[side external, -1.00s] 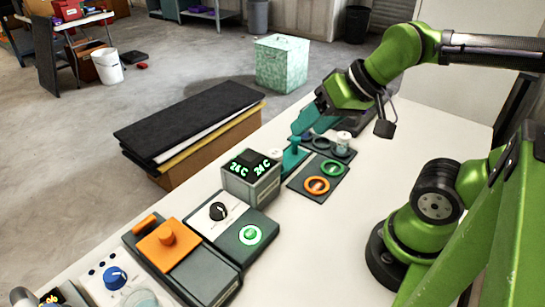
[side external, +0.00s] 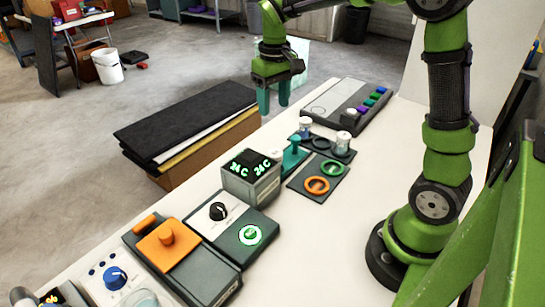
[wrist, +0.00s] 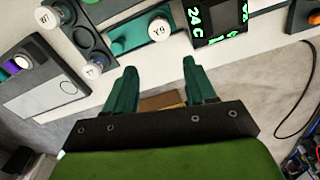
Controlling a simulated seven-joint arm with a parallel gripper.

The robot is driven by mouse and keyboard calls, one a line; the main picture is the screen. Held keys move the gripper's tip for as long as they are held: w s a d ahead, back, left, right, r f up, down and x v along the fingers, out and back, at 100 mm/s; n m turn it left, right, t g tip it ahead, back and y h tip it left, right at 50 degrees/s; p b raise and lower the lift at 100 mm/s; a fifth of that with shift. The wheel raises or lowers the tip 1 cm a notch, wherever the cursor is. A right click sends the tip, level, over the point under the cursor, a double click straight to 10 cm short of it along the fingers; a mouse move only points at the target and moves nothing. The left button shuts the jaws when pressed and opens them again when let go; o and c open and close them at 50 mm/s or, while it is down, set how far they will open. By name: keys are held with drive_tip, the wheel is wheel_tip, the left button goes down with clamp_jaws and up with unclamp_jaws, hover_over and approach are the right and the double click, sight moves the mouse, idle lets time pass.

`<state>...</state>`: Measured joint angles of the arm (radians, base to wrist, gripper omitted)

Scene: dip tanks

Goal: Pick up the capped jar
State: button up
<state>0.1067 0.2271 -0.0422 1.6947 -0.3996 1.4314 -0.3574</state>
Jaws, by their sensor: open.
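Three white-capped jars stand near each other. One (side external: 306,124) is at the far left end of the dark ring tray, and its cap also shows in the wrist view (wrist: 94,71). Another (side external: 343,145) is on the tray's right side; its cap (wrist: 50,17) reads like W7. The third (side external: 275,154) stands by a teal holder; its cap (wrist: 159,28) reads Y9. My gripper (side external: 273,101) is open and empty, fingers pointing down, above and beyond the jars. In the wrist view its teal fingers (wrist: 160,66) are apart with nothing between them.
The ring tray (side external: 333,187) holds orange and green rings. A temperature display box (side external: 250,178) stands close to the teal holder (side external: 295,160). A grey panel (side external: 328,98) with coloured buttons lies at the back.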

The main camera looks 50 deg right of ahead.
approach(276, 153)
drive_tip(key=f, duration=0.5)
drive_tip(key=shift+w+d+f, duration=0.1)
drive_tip(key=shift+w+f, duration=0.05)
drive_tip(key=shift+w, duration=0.25)
drive_tip(key=shift+s+f, duration=0.15)
drive_tip(key=shift+f, duration=1.2)
drive_tip(key=shift+s+f, duration=0.15)
drive_tip(key=shift+f, duration=1.2)
drive_tip(key=shift+c, duration=0.3)
drive_tip(key=c, duration=0.7)
